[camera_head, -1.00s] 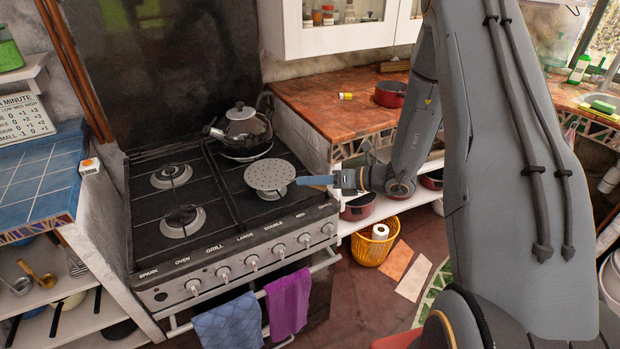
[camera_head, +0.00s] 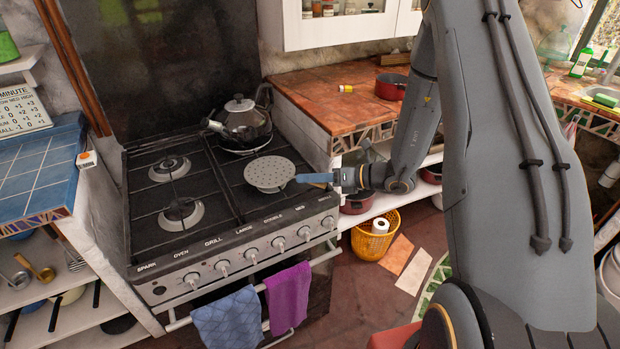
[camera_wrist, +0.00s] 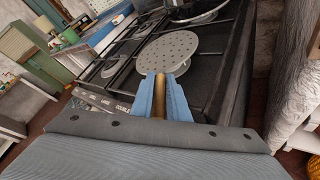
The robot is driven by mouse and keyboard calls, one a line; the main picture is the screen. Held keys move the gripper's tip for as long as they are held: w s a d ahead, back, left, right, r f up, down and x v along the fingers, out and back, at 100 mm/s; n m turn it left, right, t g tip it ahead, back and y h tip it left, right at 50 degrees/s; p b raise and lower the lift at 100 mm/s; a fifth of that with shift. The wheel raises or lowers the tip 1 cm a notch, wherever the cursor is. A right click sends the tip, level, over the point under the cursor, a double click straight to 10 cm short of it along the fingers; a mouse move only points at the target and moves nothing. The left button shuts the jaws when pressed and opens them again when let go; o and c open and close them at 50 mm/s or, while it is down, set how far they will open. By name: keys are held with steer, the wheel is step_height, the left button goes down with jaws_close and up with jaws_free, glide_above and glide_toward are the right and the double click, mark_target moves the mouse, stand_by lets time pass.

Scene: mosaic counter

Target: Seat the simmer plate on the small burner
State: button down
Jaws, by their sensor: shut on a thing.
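The simmer plate (camera_head: 269,172) is a round, grey, perforated disc. My gripper (camera_head: 314,178) has blue fingers and is shut on its handle from the right. In the wrist view the plate (camera_wrist: 168,52) lies ahead of my gripper (camera_wrist: 161,98), with the brass-coloured handle (camera_wrist: 160,90) between the fingers. The plate is over the front right burner (camera_head: 270,190), which is mostly hidden beneath it. I cannot tell whether they touch. The back left burner (camera_head: 169,168) and front left burner (camera_head: 181,214) are bare. I cannot read which burner is the small one.
A dark kettle (camera_head: 246,123) stands on the back right of the stove (camera_head: 212,203), close behind the plate. Knobs line the stove's front, with a blue towel (camera_head: 227,318) and a purple towel (camera_head: 288,297) below. A wooden counter (camera_head: 325,101) is to the right.

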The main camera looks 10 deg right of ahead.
steer(key=shift+f, duration=0.4)
steer(key=c, duration=1.6)
jaws_free()
steer(key=shift+c, duration=0.2)
steer(key=shift+d+b, duration=0.1)
steer(key=shift+b, duration=0.2)
steer(key=b+v, duration=0.2)
steer(key=v, duration=0.5)
steer(key=shift+s+d, duration=0.2)
steer(key=shift+r, duration=0.15)
